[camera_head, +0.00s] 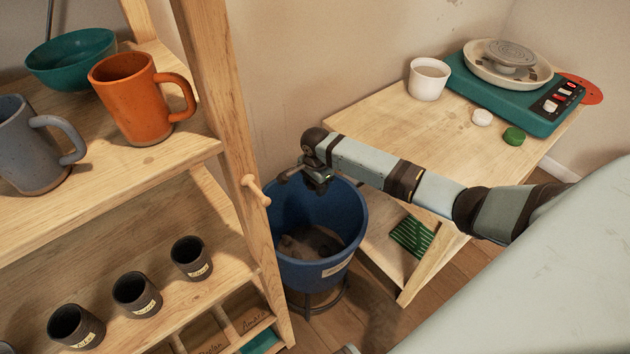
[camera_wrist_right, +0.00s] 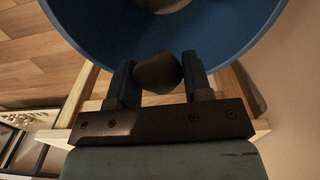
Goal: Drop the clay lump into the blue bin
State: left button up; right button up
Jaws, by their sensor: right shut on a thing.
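The blue bin (camera_head: 330,225) stands on the floor in a dark stand between the shelf and the wooden table, with dark brown material in its bottom. My right gripper (camera_head: 296,178) is over the bin's far left rim in the head view. In the right wrist view, my right gripper (camera_wrist_right: 160,82) is shut on the clay lump (camera_wrist_right: 158,72), a small dark brown piece between the fingertips. The blue bin (camera_wrist_right: 232,35) lies beyond the lump there. In the head view I cannot clearly tell the lump from the dark fingers. My left gripper is out of view.
The wooden shelf (camera_head: 235,110) on the left has a peg (camera_head: 256,190) sticking out near the bin. It holds an orange mug (camera_head: 128,98), a grey mug (camera_head: 25,140), a teal bowl (camera_head: 72,60) and small dark cups. A teal wheel (camera_head: 500,95) and white cup (camera_head: 428,80) stand on the table.

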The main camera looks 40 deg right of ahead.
pick_arm(q)
jog(key=b, duration=0.2)
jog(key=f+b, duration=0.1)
jog(key=b, duration=0.1)
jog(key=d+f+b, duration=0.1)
jog(key=b, duration=0.1)
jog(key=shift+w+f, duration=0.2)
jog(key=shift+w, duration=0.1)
pick_arm(e)
notch_tip(320, 180, down, 6)
jog(key=shift+r, duration=0.25)
jog(key=shift+r, duration=0.1)
jog(key=o, duration=1)
pick_arm(q)
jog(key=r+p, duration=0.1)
jog(key=p, duration=0.2)
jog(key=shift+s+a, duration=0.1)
pick_arm(e)
notch_tip(320, 180, up, 14)
jog(key=shift+f, duration=0.1)
